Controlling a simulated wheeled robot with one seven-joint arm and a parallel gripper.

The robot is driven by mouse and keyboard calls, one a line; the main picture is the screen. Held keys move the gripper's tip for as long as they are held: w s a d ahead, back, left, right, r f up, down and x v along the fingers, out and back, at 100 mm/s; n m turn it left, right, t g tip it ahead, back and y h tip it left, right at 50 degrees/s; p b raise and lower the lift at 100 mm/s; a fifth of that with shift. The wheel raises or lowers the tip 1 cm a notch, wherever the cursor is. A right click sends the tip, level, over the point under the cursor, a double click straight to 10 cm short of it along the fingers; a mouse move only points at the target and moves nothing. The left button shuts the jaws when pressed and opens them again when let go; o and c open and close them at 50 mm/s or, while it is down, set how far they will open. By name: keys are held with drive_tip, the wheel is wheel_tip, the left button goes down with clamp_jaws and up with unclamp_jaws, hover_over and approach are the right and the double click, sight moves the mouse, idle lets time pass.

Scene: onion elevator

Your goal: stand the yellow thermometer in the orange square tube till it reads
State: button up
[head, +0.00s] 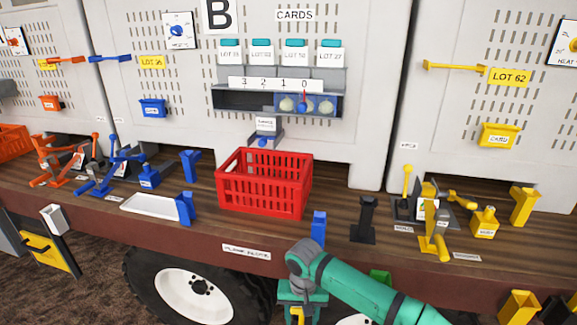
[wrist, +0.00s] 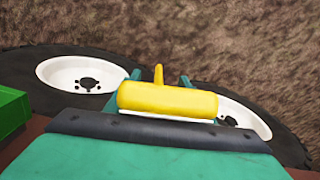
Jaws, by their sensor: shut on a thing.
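The yellow thermometer (wrist: 167,100) is between the teal fingers of my gripper (wrist: 160,78) in the wrist view. Its thick yellow body lies across the view, with a thin stem pointing up from it and a pale strip below. In the head view my gripper (head: 300,298) is low in front of the deck edge, with a bit of the yellow thermometer (head: 297,314) below it. My gripper is shut on it. I cannot make out an orange square tube in either view. A yellow square tube (head: 518,306) and a pale square tube (head: 52,217) are at the deck's front.
A red crate (head: 233,205) stands mid-deck, with a white tray (head: 150,205) to its left. Blue posts (head: 318,228), a black post (head: 363,222), orange tools (head: 52,165) and yellow tools (head: 437,232) also stand there. A wheel (head: 190,295) is below the deck; a green box (wrist: 12,112) is at left.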

drive_tip(key=s+a+f, duration=0.2)
drive_tip(key=s+f, duration=0.2)
drive_tip(key=f, duration=0.6)
drive_tip(key=s+a+f, duration=0.2)
drive_tip(key=s+f, duration=0.2)
drive_tip(key=f, duration=0.7)
drive_tip(key=shift+s+f+n, duration=0.25)
drive_tip(key=shift+f+n, duration=0.05)
drive_tip(key=shift+n, duration=0.1)
drive_tip(key=shift+d, duration=0.1)
idle(0.4)
drive_tip(key=shift+d, duration=0.1)
